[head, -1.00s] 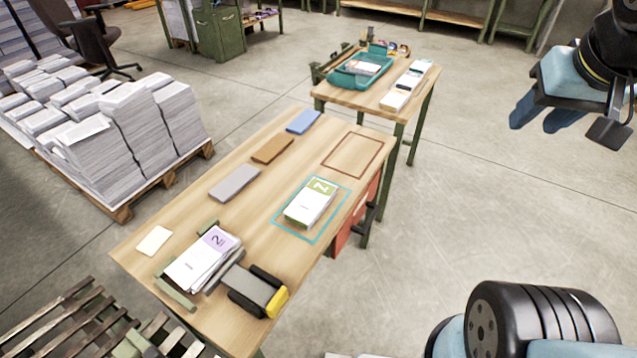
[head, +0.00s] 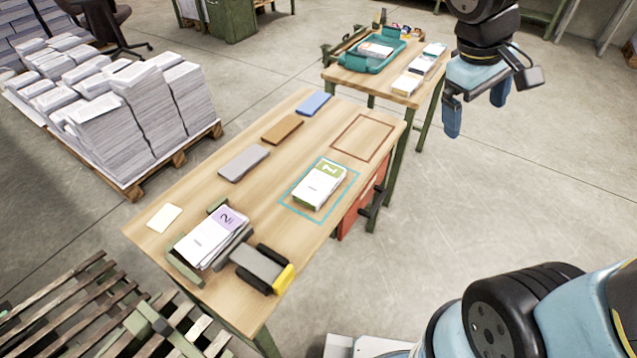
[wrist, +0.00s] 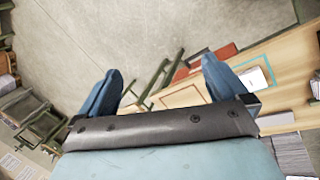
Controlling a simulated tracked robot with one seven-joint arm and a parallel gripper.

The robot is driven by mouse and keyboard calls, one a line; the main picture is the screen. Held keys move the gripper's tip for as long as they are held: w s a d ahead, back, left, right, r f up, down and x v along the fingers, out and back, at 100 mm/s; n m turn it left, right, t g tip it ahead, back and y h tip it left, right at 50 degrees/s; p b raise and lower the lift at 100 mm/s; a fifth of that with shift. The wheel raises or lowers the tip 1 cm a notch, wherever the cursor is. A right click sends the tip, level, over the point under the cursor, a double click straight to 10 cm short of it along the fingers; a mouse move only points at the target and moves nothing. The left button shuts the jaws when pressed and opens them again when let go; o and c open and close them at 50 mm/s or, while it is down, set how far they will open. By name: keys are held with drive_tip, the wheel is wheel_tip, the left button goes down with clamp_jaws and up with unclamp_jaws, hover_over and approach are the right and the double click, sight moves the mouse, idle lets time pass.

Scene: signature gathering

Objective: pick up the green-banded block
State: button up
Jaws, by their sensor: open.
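The green-banded block (head: 321,184) is a white block with a green band marked with a number. It lies inside a teal outlined rectangle (head: 294,208) on the near wooden table (head: 225,215). It also shows in the wrist view (wrist: 254,78), near the right finger and partly cut off by it. My gripper (head: 476,110) is open and empty in the head view, in the air to the right of the near table and well apart from the block. In the wrist view its two blue fingers (wrist: 160,90) are spread wide.
A purple-banded stack (head: 212,236) sits in a green holder at the table's near end, beside a grey-and-yellow tool (head: 262,268). Blue, brown and grey slabs lie along the far side. A brown outlined rectangle (head: 363,137) is empty. A second table holds a teal tray (head: 372,55).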

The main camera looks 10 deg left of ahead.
drive_tip(key=w+a+f+n+h, duration=0.35)
drive_tip(key=a+f+n, duration=0.3)
drive_tip(key=a, duration=0.25)
drive_tip(key=n+t+h, duration=0.1)
drive_tip(key=n+t, duration=0.7)
drive_tip(key=n, duration=0.4)
hover_over(303, 200)
drive_tip(key=s+d, duration=0.2)
drive_tip(key=s, duration=0.3)
wheel_tip(303, 200, down, 16)
drive_tip(key=s+a+f+n+t, duration=0.1)
drive_tip(key=s+a+f, duration=0.1)
drive_tip(key=s+a+f+n+y, duration=0.1)
drive_tip(key=s+a+f+n, duration=0.1)
drive_tip(key=f, duration=0.1)
drive_tip(key=s+a+f+n+t+y, duration=0.1)
drive_tip(key=s+a+f+n, duration=0.1)
drive_tip(key=f, duration=0.1)
drive_tip(key=shift+a+n+t, duration=0.25)
drive_tip(key=shift+a+t, duration=0.05)
drive_tip(key=shift+a, duration=0.1)
drive_tip(key=shift+y, duration=0.25)
drive_tip(key=x, duration=1.3)
drive_tip(key=shift+w+d+f, duration=0.15)
drive_tip(key=shift+d+f, duration=0.05)
drive_tip(key=shift+f, duration=0.1)
drive_tip(key=c, duration=0.8)
